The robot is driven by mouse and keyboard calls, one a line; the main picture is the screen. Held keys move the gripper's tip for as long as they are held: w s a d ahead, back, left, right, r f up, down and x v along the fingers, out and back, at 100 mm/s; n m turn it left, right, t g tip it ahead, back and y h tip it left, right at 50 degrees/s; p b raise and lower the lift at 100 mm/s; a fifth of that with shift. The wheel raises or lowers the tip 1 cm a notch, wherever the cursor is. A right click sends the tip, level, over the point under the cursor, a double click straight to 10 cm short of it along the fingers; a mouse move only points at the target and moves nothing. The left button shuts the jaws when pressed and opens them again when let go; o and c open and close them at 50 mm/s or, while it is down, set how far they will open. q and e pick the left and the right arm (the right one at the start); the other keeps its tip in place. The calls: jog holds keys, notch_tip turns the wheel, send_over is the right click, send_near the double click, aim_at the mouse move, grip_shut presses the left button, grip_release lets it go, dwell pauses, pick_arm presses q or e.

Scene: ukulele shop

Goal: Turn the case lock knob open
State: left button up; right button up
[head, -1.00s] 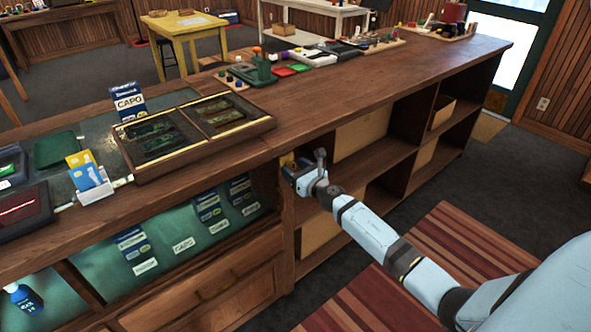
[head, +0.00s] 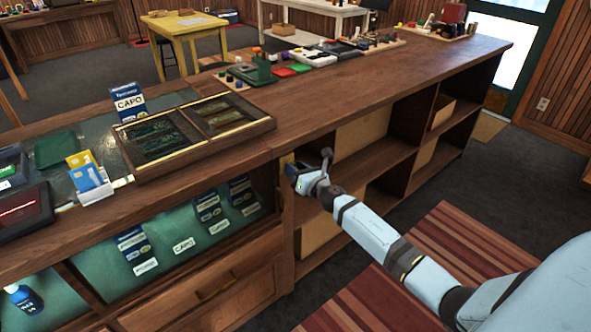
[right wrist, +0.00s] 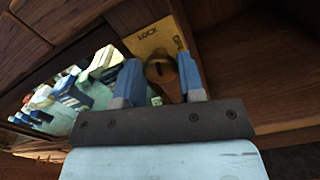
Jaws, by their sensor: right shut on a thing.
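The case lock is a yellow plate (right wrist: 150,40) marked "LOCK", with a second, partly hidden word at its right. It is fixed on the wooden post at the end of the display case. A dark brass knob (right wrist: 160,72) with a slot-like mark sits on it. In the right wrist view my right gripper (right wrist: 160,80) has its two blue fingers on either side of the knob, shut on it. In the head view the right gripper (head: 292,170) is at the post and hides the knob; only a sliver of the plate shows. My left gripper is not in view.
The wooden counter top (head: 330,97) overhangs the lock, with a framed tray (head: 190,132) above. Left is the lit case with several capo packs (head: 135,250). Open shelves (head: 380,150) lie to the right. The floor by the striped rug (head: 450,235) is clear.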

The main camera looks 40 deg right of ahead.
pick_arm(q)
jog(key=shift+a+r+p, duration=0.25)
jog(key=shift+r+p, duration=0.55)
jog(key=shift+p, duration=0.75)
pick_arm(e)
jog(key=shift+d+f+m, duration=0.1)
jog(key=shift+m, duration=3.55)
jog(key=shift+d+f+m, duration=0.1)
jog(key=shift+m, duration=3.55)
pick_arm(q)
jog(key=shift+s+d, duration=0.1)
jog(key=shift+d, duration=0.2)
pick_arm(e)
jog(key=o, duration=0.9)
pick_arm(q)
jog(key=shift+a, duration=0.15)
pick_arm(e)
jog(key=shift+s, duration=0.1)
